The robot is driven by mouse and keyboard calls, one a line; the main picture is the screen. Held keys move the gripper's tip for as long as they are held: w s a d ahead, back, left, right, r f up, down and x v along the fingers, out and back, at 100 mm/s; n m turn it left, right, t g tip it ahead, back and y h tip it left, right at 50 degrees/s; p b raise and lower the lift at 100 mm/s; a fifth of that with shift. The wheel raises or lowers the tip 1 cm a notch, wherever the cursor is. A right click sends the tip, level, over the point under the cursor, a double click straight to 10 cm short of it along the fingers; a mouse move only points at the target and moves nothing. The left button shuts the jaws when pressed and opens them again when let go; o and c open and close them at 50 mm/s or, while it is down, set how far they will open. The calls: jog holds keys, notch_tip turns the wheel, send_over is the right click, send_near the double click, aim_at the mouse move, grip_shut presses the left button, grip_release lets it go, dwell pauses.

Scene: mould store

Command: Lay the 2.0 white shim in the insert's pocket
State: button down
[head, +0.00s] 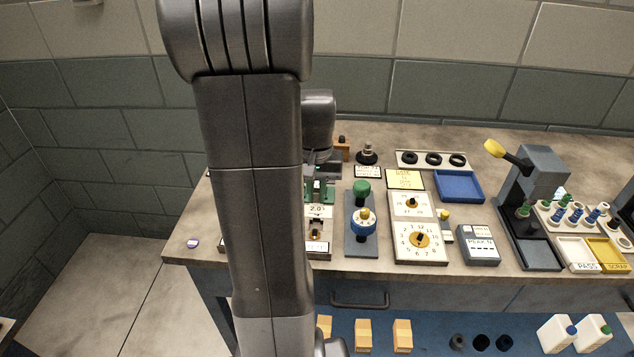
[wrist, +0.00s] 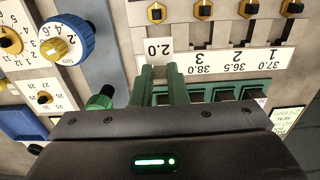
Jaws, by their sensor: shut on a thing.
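A white shim marked 2.0 (wrist: 158,46) shows at the tips of my gripper's green fingers in the wrist view. My gripper (wrist: 159,70) is shut on it. In the head view the white 2.0 piece (head: 318,211) shows just below my gripper (head: 319,192), and my arm hides much around it. A pale board (wrist: 221,62) with numbered labels such as 38.0 and 36.5 lies beyond the fingers. I cannot tell which part is the insert's pocket, or whether the shim touches the board.
A stand with a blue dial (head: 362,221) and green knob is just right of my gripper. Right of it are a dial board (head: 420,253), blue tray (head: 477,198) and lever press (head: 543,165). The bench's front left corner is mostly clear.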

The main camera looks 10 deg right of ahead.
aim_at(317, 203)
jog(key=shift+f+b, duration=1.65)
jog(key=shift+f, duration=0.45)
jog(key=shift+f+b, duration=0.3)
jog(key=shift+f, duration=0.2)
jog(key=shift+f+b, duration=0.3)
jog(key=shift+f, duration=0.7)
dwell(1.7)
jog(key=shift+w+r+p, duration=0.1)
jog(key=shift+r+p, duration=0.2)
jog(key=shift+p, duration=0.2)
dwell(2.0)
